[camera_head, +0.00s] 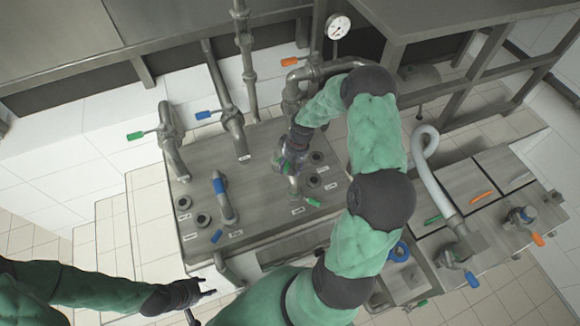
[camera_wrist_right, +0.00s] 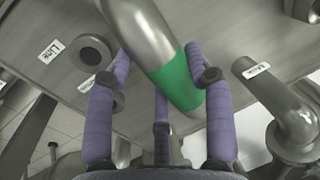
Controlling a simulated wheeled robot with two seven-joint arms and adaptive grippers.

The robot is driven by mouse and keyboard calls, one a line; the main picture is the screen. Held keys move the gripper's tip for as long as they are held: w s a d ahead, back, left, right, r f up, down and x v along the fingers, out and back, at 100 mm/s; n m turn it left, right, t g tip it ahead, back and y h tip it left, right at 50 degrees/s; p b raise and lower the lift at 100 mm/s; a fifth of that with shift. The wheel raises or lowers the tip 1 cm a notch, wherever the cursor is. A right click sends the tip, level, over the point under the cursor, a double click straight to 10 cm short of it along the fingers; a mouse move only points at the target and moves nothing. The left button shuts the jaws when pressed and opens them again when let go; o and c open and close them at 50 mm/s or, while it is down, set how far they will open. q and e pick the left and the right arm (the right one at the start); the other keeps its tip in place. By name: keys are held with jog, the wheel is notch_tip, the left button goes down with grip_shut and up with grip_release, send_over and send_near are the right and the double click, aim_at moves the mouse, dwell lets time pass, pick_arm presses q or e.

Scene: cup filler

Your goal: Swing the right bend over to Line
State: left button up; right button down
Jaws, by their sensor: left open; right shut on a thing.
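The right bend (camera_wrist_right: 150,38) is a grey curved pipe with a green band, seen in the right wrist view. My right gripper (camera_wrist_right: 160,72) has its purple fingers shut around it at the green band. In the head view my right gripper (camera_head: 292,150) is over the panel, and arm and fingers hide most of the bend. The Line label (camera_wrist_right: 50,50) is left of the bend, next to a round open port (camera_wrist_right: 92,52). The bend's free end is hidden, and it is not seen seated on that port. My left gripper (camera_head: 203,290) is open and empty at lower left.
The grey panel (camera_head: 262,205) carries another bend with a blue band (camera_head: 221,200) and several ports. Pipes with valves rise behind it, one with a pressure gauge (camera_head: 338,27). Another pipe (camera_wrist_right: 278,105) stands close right of my right fingers in the wrist view.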

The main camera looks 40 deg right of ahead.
jog(key=w+d+n+g+b, duration=0.1)
jog(key=d+n+b, duration=0.1)
jog(key=d+n, duration=0.4)
jog(key=shift+n+b, duration=0.35)
jog(key=shift+n, duration=0.45)
jog(key=shift+d, duration=0.15)
jog(key=shift+c, duration=2.3)
grip_release()
notch_tip(320, 180, up, 12)
jog(key=d, duration=0.2)
jog(key=shift+w+f, duration=0.15)
jog(key=shift+w, duration=0.3)
